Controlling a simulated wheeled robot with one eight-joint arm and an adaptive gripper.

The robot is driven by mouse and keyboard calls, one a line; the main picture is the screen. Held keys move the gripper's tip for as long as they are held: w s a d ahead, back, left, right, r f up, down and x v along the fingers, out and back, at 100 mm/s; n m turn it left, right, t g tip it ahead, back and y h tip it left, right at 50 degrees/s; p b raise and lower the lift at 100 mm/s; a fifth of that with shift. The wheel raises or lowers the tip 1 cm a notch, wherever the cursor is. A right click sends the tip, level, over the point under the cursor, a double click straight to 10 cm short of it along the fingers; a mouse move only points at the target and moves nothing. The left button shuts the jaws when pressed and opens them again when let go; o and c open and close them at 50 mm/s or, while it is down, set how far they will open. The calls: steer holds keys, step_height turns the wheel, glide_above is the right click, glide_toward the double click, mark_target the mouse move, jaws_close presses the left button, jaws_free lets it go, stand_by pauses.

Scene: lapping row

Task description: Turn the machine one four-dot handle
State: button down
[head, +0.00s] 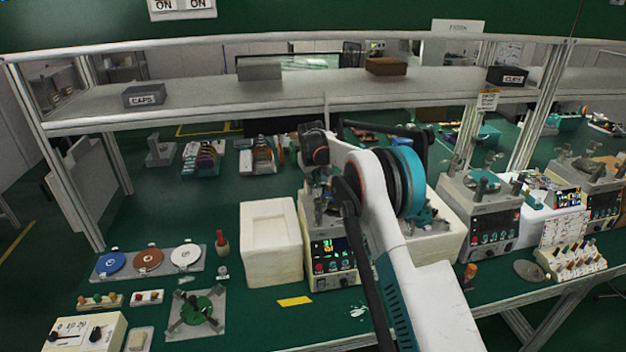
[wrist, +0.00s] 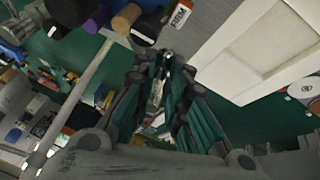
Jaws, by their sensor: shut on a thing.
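The leftmost lapping machine (head: 338,268), with a lit display and a row of knobs, stands mid-bench, partly hidden behind my arm. My gripper is hidden behind my arm in the head view. In the wrist view my gripper (wrist: 166,62) has its fingertips close together by the edge of a grey machine panel (wrist: 190,18). It is shut on a small handle, mostly hidden between the tips; its dots cannot be read. A black knob (wrist: 145,32), a tan knob (wrist: 126,18) and a purple knob (wrist: 98,20) sit beside the tips.
A second machine (head: 480,215) stands to the right. A shelf (head: 300,98) spans above. A plate of coloured discs (head: 148,262) lies left.

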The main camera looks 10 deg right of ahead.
steer(key=shift+w+a+m+g+h+b, duration=0.1)
steer(key=shift+a+m+g+h+b, duration=0.35)
steer(key=shift+m, duration=0.9)
steer(key=shift+w+a+m+g+h+b, duration=0.1)
steer(key=shift+a+m+h+b, duration=0.15)
steer(key=shift+a+m+h, duration=0.6)
steer(key=shift+a+m+y, duration=0.1)
steer(key=shift+m+y, duration=0.2)
steer(key=shift+m, duration=0.3)
steer(key=c, duration=1.6)
jaws_free()
steer(key=v, duration=1.2)
